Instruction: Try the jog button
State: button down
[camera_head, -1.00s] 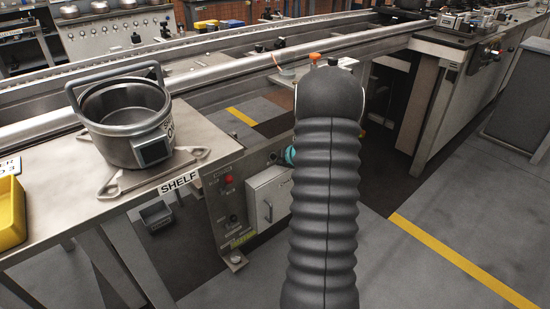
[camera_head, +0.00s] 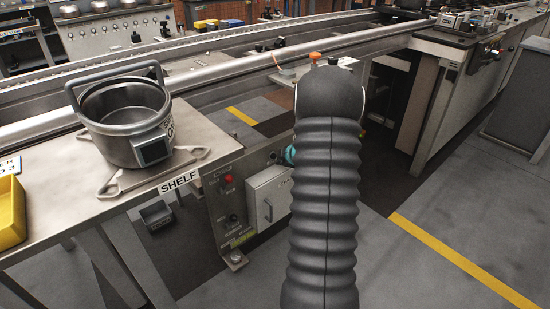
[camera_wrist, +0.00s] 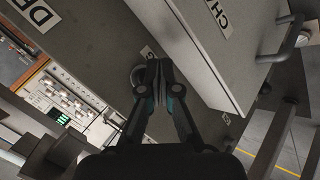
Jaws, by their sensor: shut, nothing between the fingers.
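My gripper (camera_wrist: 154,68) is shut and empty in the wrist view, its fingertips close together over a dark grey panel face. A small white label ending in "G" (camera_wrist: 148,52) sits just beyond the tips, partly covered. A round, ring-like part (camera_wrist: 137,76) shows beside the left finger, partly hidden; I cannot tell whether it is the jog button or whether the tips touch anything. In the head view, the control panel (camera_head: 215,205) under the shelf carries a red button (camera_head: 228,179) and a black knob (camera_head: 233,218). My arm hides most of my gripper there.
A light grey box with a handle (camera_head: 268,203) juts from the panel; it also shows close at the right in the wrist view (camera_wrist: 200,60). A metal pot (camera_head: 125,125) stands on the shelf (camera_head: 60,195), with a yellow bin (camera_head: 11,212) at left. Open floor lies at right.

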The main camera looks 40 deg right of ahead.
jog(key=shift+w, duration=0.15)
jog(key=shift+w+p, duration=0.3)
jog(key=shift+p, duration=0.1)
jog(key=shift+w+a+p, duration=0.1)
jog(key=shift+w+p, duration=0.25)
jog(key=shift+w, duration=0.15)
dwell(0.8)
jog(key=shift+s, duration=0.95)
jog(key=shift+s+d+b, duration=0.15)
jog(key=shift+s+b, duration=0.15)
jog(key=shift+s, duration=0.95)
jog(key=shift+s+d+b, duration=0.1)
jog(key=shift+s+b, duration=0.15)
jog(key=shift+s, duration=1)
